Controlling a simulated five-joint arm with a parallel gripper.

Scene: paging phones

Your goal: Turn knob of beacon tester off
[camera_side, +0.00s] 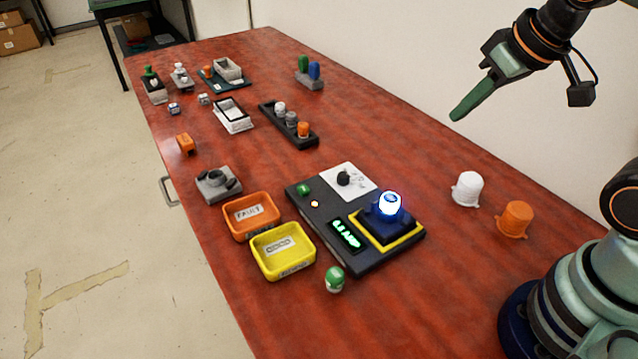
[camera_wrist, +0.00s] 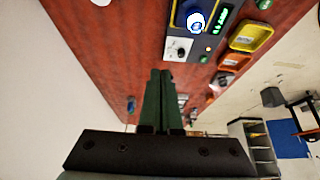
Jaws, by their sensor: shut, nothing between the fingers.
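The beacon tester (camera_side: 312,219) is a dark flat box on the red table. Its knob (camera_side: 344,178) is black, on a white dial plate (camera_side: 358,184). A beacon (camera_side: 389,204) glows blue-white in a yellow-edged socket, and a green display beside it shows a lit reading. In the wrist view the knob (camera_wrist: 180,52) and the lit beacon (camera_wrist: 196,22) show near the top. My gripper (camera_side: 458,114) is shut and empty, high above the table behind and to the right of the tester. Its green fingers (camera_wrist: 160,75) lie together, apart from the knob.
An orange bin (camera_side: 231,231) and a yellow bin (camera_side: 262,265) stand left of the tester. A white cap (camera_side: 467,189) and an orange cap (camera_side: 514,219) stand to its right. A black rack (camera_side: 268,114) holds several caps farther back. A green-and-white piece (camera_side: 335,280) sits in front.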

